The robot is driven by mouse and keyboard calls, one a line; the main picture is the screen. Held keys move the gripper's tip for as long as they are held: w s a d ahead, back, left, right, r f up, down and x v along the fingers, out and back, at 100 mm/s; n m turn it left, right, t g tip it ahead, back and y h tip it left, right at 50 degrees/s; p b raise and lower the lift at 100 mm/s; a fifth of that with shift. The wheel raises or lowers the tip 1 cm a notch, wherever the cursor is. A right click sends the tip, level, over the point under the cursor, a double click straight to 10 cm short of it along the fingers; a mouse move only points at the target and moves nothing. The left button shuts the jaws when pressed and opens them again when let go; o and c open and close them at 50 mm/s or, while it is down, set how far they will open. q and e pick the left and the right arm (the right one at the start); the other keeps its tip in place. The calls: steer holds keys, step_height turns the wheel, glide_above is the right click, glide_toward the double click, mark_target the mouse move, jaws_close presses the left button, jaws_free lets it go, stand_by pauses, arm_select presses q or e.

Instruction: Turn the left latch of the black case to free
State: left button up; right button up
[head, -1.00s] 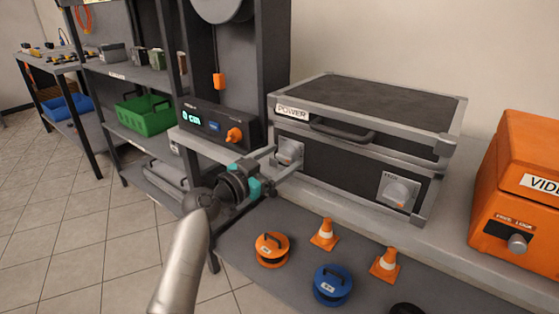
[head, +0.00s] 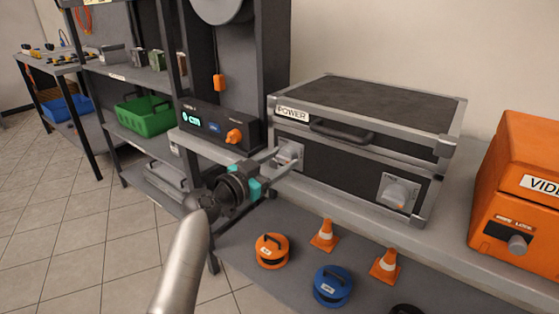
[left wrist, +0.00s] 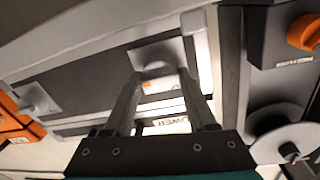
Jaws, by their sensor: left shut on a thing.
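The black case (head: 335,170) with grey metal edges and a POWER label stands closed on the grey bench. Its left latch (head: 290,152) is a grey round knob on a light plate; it also shows in the left wrist view (left wrist: 157,68). The right latch (head: 397,193) is a similar knob with a small orange mark. My left gripper (head: 287,157) reaches in from the left, with its fingers on either side of the left latch, shut on it. The fingers partly hide the knob, so I cannot read its turn clearly. My right gripper is not in view.
A black unit (head: 215,128) with an orange knob stands left of the case, close to my left gripper. An orange case (head: 520,185) stands to the right. Cable reels and orange cones (head: 324,236) occupy the lower shelf.

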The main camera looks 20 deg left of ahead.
arm_select(q)
steer(key=shift+n, duration=1.9)
steer(key=n, duration=0.4)
steer(key=shift+a+n+t, duration=0.1)
steer(key=shift+n+t, duration=0.3)
steer(key=n, duration=0.3)
steer(key=shift+f+n+p, duration=0.1)
steer(key=shift+n+p, duration=0.3)
steer(key=shift+n, duration=0.5)
steer(key=n+p, duration=0.1)
steer(key=n, duration=0.2)
steer(key=shift+y, duration=0.3)
steer(key=shift+f+n+p, duration=0.1)
steer(key=shift+n+p, duration=0.35)
steer(key=shift+n, duration=0.85)
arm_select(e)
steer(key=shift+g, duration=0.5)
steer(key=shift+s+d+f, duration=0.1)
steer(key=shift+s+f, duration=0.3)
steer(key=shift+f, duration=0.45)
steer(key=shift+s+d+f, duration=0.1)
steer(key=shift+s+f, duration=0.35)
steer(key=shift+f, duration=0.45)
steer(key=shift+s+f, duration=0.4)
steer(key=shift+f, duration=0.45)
